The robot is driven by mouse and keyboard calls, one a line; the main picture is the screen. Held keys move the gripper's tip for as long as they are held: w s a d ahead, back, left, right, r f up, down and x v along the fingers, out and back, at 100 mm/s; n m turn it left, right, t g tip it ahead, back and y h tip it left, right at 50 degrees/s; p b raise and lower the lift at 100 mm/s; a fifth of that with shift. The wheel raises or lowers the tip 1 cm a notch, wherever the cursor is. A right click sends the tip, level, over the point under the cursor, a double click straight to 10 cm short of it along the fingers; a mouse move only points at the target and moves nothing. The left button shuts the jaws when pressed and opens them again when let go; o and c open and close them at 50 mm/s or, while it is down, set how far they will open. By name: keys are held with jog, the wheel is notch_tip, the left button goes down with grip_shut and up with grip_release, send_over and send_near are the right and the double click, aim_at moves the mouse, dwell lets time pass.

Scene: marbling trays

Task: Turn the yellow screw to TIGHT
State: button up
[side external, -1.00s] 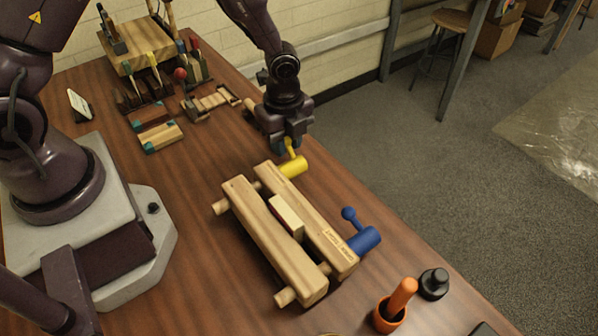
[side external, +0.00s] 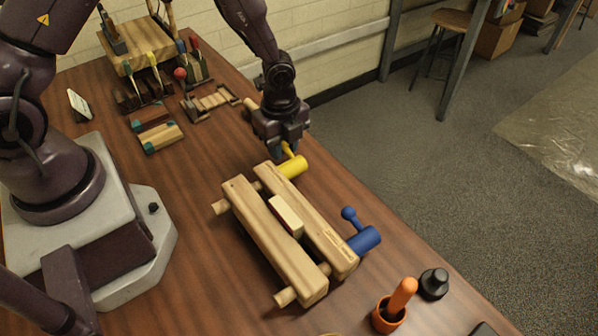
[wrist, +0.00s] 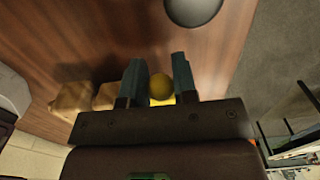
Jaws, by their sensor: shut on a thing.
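The yellow screw (side external: 292,167) sits at the far end of the wooden vise's (side external: 300,207) right-hand jaw, with its short handle pointing up and slightly left. My gripper (side external: 284,149) is at the handle's top, its fingers around the knob. In the wrist view the yellow knob (wrist: 161,87) lies between the two blue-grey fingers, nearer the right one. The blue screw (side external: 364,240) sits at the near end of the same jaw, its handle tilted up and left. A pale block with a reddish side (side external: 286,215) stands between the jaws. The lettering on the jaw (side external: 340,246) is too small to read.
An orange-handled tool in an orange cup (side external: 390,316) and a black knobbed object (side external: 434,284) stand near the right table edge. Tool racks (side external: 146,92) and small wooden pieces (side external: 161,137) stand toward the back. The table between my base and the vise is clear.

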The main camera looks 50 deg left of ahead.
jog(key=o, duration=0.6)
jog(key=shift+a+f, duration=0.1)
jog(key=shift+a, duration=0.05)
jog(key=shift+c, duration=0.2)
jog(key=shift+d+r, duration=0.2)
jog(key=shift+r, duration=0.15)
jog(key=c, duration=0.6)
jog(key=shift+a+f, duration=0.15)
jog(key=shift+f, duration=0.25)
jog(key=o, duration=0.6)
